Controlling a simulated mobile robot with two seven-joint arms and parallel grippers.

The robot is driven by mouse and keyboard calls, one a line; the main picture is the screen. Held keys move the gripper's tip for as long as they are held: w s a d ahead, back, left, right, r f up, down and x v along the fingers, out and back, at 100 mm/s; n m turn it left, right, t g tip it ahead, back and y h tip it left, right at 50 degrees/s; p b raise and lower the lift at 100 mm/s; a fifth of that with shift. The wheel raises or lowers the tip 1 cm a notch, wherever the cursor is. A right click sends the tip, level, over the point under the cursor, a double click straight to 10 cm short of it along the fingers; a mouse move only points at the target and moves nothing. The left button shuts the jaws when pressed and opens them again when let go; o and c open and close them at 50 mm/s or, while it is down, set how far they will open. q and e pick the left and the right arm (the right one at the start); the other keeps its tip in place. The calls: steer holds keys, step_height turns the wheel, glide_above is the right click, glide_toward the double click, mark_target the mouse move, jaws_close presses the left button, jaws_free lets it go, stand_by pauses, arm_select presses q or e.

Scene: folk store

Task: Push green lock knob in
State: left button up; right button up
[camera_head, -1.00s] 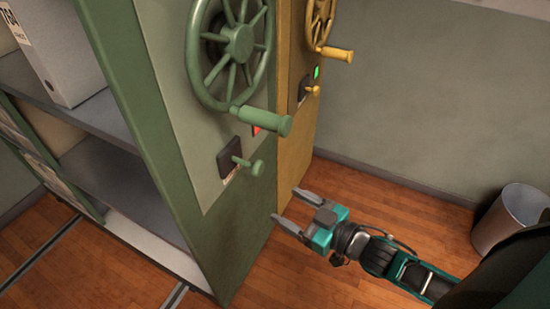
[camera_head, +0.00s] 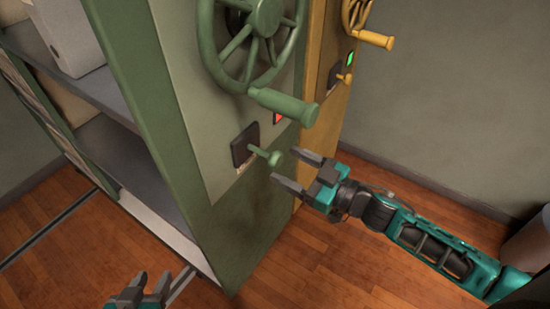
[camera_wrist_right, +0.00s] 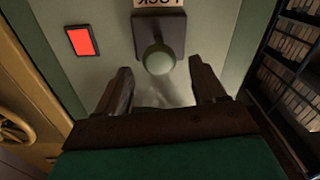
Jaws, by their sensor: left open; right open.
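The green lock knob (camera_head: 272,157) sticks out from a dark square plate (camera_head: 245,146) on the green cabinet's front, below the green handwheel (camera_head: 255,40). My right gripper (camera_head: 287,167) is open and empty, with its fingertips close to the knob in the head view. In the right wrist view the knob (camera_wrist_right: 158,60) shows ahead of and between the two open fingers (camera_wrist_right: 166,88), under a label reading LOCK. Whether anything touches is not clear. My left gripper (camera_head: 152,284) is open and empty at the bottom left, low over the floor.
A red indicator light (camera_head: 279,118) is lit beside the knob. The wheel's handle (camera_head: 284,106) juts out above it. A yellow cabinet (camera_head: 320,110) with its own wheel, knob and green light stands behind. Shelves (camera_head: 110,150) are at left; wood floor (camera_head: 330,260) is clear.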

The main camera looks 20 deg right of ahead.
mark_target(279, 161)
steer(key=shift+x, duration=2.3)
jaws_close()
